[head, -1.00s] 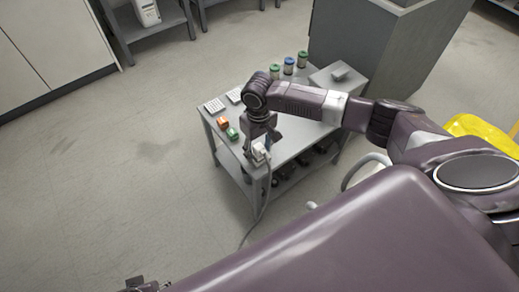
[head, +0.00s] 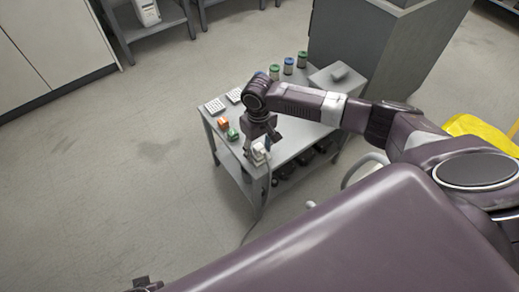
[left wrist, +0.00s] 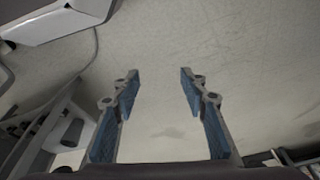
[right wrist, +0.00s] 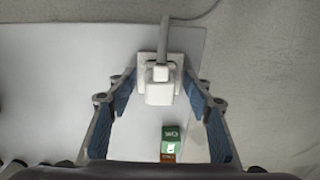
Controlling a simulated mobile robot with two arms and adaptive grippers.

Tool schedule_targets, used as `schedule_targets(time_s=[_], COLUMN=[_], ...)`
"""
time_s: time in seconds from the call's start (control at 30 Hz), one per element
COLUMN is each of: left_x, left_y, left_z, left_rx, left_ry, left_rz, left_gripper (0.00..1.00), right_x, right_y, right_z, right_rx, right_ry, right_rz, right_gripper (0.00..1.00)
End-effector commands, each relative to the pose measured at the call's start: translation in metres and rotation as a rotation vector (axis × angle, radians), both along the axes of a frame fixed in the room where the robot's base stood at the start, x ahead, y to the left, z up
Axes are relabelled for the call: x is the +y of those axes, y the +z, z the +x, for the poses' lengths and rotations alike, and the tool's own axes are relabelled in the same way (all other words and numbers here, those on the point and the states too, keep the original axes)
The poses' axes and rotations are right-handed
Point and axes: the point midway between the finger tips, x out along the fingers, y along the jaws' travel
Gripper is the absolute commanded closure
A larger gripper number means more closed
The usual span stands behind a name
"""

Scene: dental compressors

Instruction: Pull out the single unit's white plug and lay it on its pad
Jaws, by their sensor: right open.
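The white plug (right wrist: 160,92) sits at a pale socket block (right wrist: 176,62) with its grey cable (right wrist: 166,30) running away upward in the right wrist view. In the head view the white plug and socket (head: 259,152) are at the table's near edge, partly hidden by my gripper. My right gripper (right wrist: 160,98) is open, with its blue-padded fingers on either side of the plug and visible gaps to both. It also shows in the head view (head: 264,140). My left gripper (left wrist: 160,78) is open and empty over the floor. I cannot tell which surface is the plug's pad.
The grey table (head: 296,136) also holds an orange block (head: 223,123), a green block (head: 232,134), two white gridded squares (head: 214,106), several capped jars (head: 289,66) and a grey box (head: 338,79). The cable hangs to the floor. Floor left of the table is clear.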

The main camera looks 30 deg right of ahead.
Motion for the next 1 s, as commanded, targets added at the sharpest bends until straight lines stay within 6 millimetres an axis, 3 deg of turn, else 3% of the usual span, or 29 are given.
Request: schedule_targets(time_s=[0.47,0.9,1.0], left_x=[0.0001,-0.0007,-0.0008], left_y=[-0.0099,-0.0056,-0.0051], left_z=[-0.0066,-0.0022,-0.0017], left_rx=[0.017,0.005,0.003], left_ry=[-0.001,-0.001,0.0], left_rz=[0.001,-0.001,-0.001], left_gripper=[0.6,0.6,0.6], right_x=[0.0,0.0001,0.0001], right_y=[-0.0001,-0.0002,-0.0002], right_z=[-0.0001,-0.0002,-0.0002], right_rx=[0.0,0.0,0.0], right_ry=[0.0,0.0,0.0], right_rz=[0.0,0.0,0.0], right_gripper=[0.54,1.0,1.0])
